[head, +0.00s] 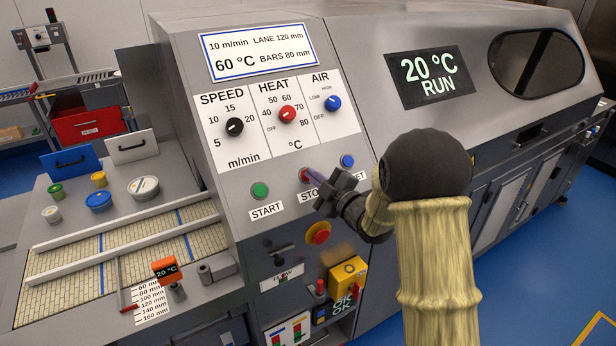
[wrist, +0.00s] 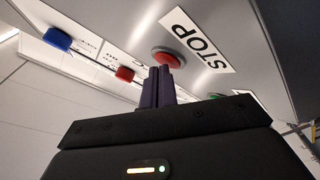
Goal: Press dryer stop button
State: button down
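The red stop button (head: 303,175) sits on the sloped dryer panel above its STOP label, between the green start button (head: 260,190) and the blue reset button (head: 347,161). My gripper (head: 312,177) is at the stop button, partly covering the button and label. In the wrist view, the red stop button (wrist: 168,56) lies right at the tips of my gripper (wrist: 159,72). The two dark purple fingers are together with nothing between them. I cannot tell whether the tips touch the button. The dryer display (head: 430,77) reads 20 °C RUN.
Speed, heat and air knobs sit above the buttons; the heat knob (head: 287,115) is red. A red mushroom button on yellow (head: 318,233) is below my gripper. A conveyor (head: 125,245) with several tubs (head: 99,201) stands at left. Blue floor is clear at right.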

jog(key=shift+d, duration=0.1)
dwell(0.4)
jog(key=shift+s+d+r+b, duration=0.15)
jog(key=shift+s+r+b, duration=0.05)
jog(key=shift+b, duration=0.2)
jog(key=shift+r, duration=0.1)
jog(key=s+r, duration=0.1)
jog(key=s+d+r, duration=0.2)
jog(key=r, duration=0.1)
jog(key=shift+s+d, duration=0.25)
jog(key=shift+s, duration=0.15)
dwell(0.6)
